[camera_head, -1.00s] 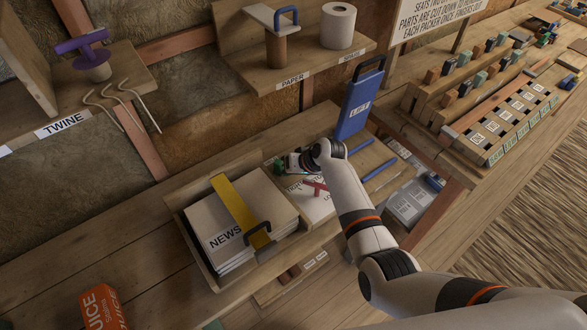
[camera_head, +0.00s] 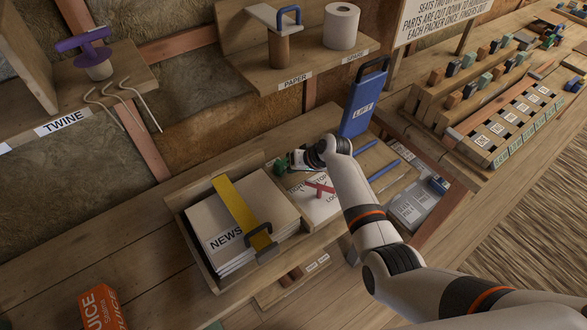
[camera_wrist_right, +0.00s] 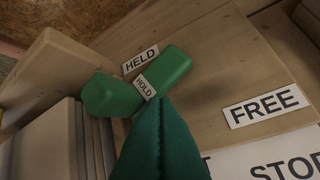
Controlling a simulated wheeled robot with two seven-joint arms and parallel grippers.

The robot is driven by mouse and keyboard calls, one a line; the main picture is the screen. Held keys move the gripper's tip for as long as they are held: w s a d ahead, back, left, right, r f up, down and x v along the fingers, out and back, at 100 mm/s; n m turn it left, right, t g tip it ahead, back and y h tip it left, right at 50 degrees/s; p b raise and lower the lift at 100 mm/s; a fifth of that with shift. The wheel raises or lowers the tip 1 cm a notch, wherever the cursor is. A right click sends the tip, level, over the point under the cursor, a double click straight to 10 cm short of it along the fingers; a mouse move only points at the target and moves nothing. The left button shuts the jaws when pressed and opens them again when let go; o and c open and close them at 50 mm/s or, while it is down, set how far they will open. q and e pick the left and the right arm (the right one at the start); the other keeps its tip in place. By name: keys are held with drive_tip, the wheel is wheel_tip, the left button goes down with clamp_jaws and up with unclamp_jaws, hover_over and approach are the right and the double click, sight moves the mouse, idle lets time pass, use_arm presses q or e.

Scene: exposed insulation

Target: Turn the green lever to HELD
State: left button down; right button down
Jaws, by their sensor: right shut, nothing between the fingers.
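The green lever (camera_wrist_right: 172,70) fills the upper left of the right wrist view. It carries a HOLD tag (camera_wrist_right: 145,87), and its bar lies right beside the HELD label (camera_wrist_right: 141,59). The FREE label (camera_wrist_right: 265,105) lies apart to the right. My right gripper (camera_wrist_right: 160,105) is shut and empty, its dark green fingertips close below the lever by the HOLD tag; I cannot tell if they touch. In the head view the lever (camera_head: 280,167) shows small beside my right gripper (camera_head: 294,162). My left gripper is not in view.
A tray of newspapers (camera_head: 202,212) with a yellow strap stands left of the lever. A red lever (camera_head: 320,188) sits just in front on the same board. A blue LIFT panel (camera_head: 362,105) stands behind right. The bench at left is mostly clear.

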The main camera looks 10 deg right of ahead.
drive_tip(key=v, duration=1.2)
